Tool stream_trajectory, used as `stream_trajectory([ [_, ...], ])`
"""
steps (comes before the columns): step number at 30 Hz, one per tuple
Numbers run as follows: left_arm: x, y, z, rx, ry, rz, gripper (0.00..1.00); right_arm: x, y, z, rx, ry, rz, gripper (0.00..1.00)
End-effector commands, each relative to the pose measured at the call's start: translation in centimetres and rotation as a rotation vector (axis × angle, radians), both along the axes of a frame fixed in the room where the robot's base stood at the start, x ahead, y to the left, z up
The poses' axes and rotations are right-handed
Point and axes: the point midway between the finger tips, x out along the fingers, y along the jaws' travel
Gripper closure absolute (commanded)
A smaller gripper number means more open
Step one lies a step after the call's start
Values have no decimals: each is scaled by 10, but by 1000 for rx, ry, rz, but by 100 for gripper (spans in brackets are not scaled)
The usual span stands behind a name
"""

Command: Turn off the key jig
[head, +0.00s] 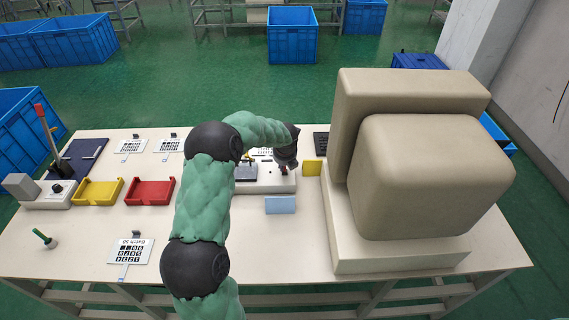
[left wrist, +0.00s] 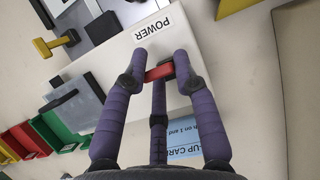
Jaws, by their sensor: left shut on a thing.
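The key jig (head: 275,187) is a low pale box near the middle of the table, partly hidden behind my left arm. In the left wrist view the jig's pale top (left wrist: 112,58) carries a POWER label (left wrist: 152,30). Beside the label is a red switch lever (left wrist: 160,72). My left gripper (head: 286,168) is over the right end of the jig. In the left wrist view its purple fingers (left wrist: 162,66) are closed around the red lever. Which way the lever is set I cannot tell. My right gripper is not in view.
A large beige machine (head: 430,175) stands close to the right. A blue card (head: 280,205) lies in front of the jig, and a yellow block (head: 312,168) is beside it. Yellow (head: 98,203) and red (head: 150,201) trays are at left. The table's front middle-right is clear.

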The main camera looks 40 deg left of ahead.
Motion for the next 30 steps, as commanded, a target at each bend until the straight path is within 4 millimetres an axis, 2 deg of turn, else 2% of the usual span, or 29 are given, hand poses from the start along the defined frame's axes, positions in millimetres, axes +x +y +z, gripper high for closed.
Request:
stream_trajectory([
  [1,-3,-4,-7,-9,14,0,100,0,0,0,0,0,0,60],
  [14,-4,-5,-9,-12,18,-1,100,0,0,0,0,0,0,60],
  [15,-4,-6,-9,-12,18,-1,66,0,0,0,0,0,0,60],
  [17,-4,-6,-9,-12,18,-1,49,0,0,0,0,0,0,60],
  [30,-3,-3,2,-4,5,0,47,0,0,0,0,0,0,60],
])
